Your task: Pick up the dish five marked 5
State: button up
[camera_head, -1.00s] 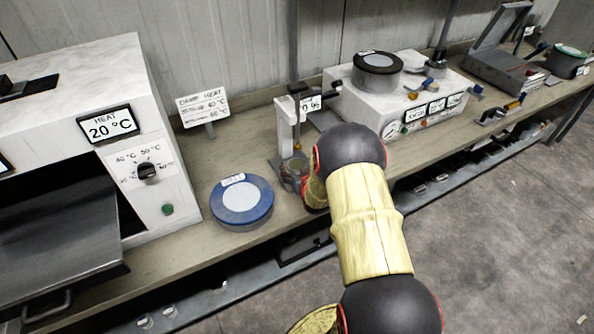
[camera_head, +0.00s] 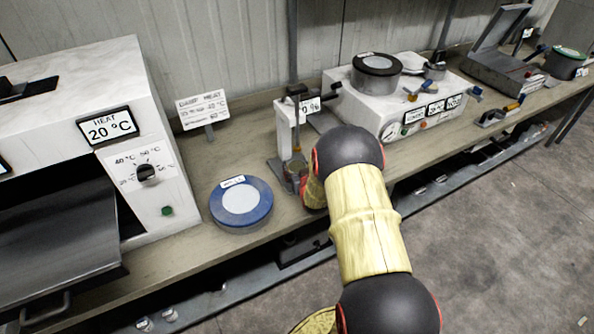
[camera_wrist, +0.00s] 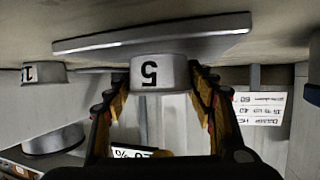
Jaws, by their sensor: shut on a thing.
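The dish marked 5 (camera_wrist: 158,72) is a small pale round dish. It sits between the two fingers of my gripper (camera_wrist: 160,88) in the wrist view, with its mark upside down. My gripper is shut on it, one finger at each side. A flat grey plate (camera_wrist: 100,43) shows just beyond the dish; I cannot tell whether the dish touches it. In the head view my gripper is mostly hidden behind my arm, by the foot of a small white upright stand (camera_head: 287,128).
A blue-rimmed round dish (camera_head: 241,200) lies on the bench left of my arm. A white heater (camera_head: 152,185) stands further left, with a sign (camera_head: 203,108) behind. A white instrument box (camera_head: 395,115) stands to the right. Another marked dish (camera_wrist: 42,74) shows left in the wrist view.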

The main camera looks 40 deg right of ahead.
jog(key=shift+r, duration=0.1)
jog(key=c, duration=0.5)
